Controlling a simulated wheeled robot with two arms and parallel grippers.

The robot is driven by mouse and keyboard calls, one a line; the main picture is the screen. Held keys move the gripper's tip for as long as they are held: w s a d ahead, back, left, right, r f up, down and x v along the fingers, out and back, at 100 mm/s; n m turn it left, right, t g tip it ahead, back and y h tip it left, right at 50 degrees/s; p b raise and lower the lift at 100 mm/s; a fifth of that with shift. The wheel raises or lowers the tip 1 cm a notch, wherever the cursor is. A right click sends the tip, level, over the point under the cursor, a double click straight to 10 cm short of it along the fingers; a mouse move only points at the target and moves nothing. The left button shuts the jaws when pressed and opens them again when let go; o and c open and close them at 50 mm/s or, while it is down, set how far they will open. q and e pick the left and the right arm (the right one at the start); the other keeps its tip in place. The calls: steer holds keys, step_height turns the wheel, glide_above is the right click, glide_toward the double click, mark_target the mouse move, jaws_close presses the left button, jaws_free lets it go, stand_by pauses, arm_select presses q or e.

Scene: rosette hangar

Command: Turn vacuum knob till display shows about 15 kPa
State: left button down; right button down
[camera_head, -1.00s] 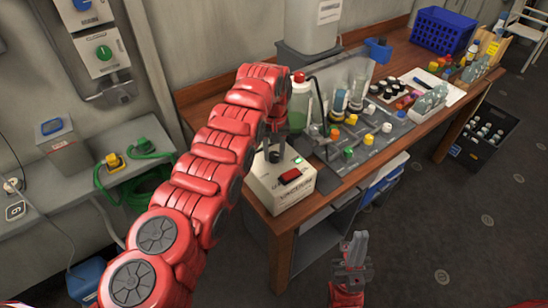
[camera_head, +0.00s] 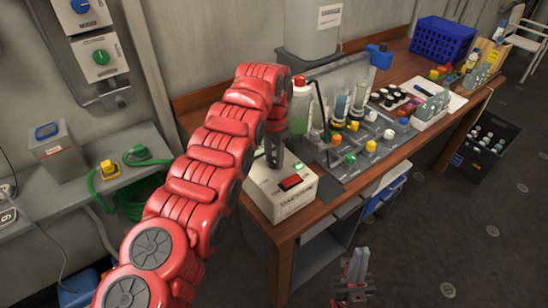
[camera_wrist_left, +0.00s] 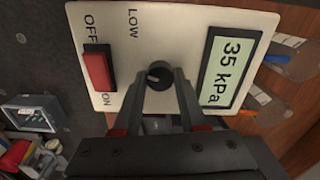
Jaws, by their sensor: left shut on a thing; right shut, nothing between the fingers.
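The vacuum box (camera_head: 283,197) is a cream unit at the near left corner of the wooden bench, with a red switch (camera_head: 290,182) on top. My left gripper (camera_head: 272,160) points down at its top face. In the left wrist view the dark round knob (camera_wrist_left: 159,75) sits between the tips of my left gripper (camera_wrist_left: 164,78), which is shut on it. The display (camera_wrist_left: 229,69) reads 35 kPa. The red switch also shows in the left wrist view (camera_wrist_left: 98,71), between the OFF and ON labels. My right gripper (camera_head: 357,258) is shut and empty, low in front of the bench.
A manifold board with coloured valves (camera_head: 365,140) and a green bottle (camera_head: 299,106) stand close behind the vacuum box. A blue crate (camera_head: 443,36) is at the bench's far end. A grey side table (camera_head: 120,178) with a green hose is at left. The floor at right is mostly clear.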

mark_target(274, 160)
arm_select(q)
steer(key=shift+m, duration=1.4)
steer(key=shift+c, duration=2.2)
jaws_free()
steer(key=shift+r, duration=0.6)
step_height(274, 160, up, 4)
steer(key=shift+r+p, duration=0.1)
steer(key=shift+p, duration=1.1)
step_height(274, 160, up, 12)
steer(key=p, duration=1.2)
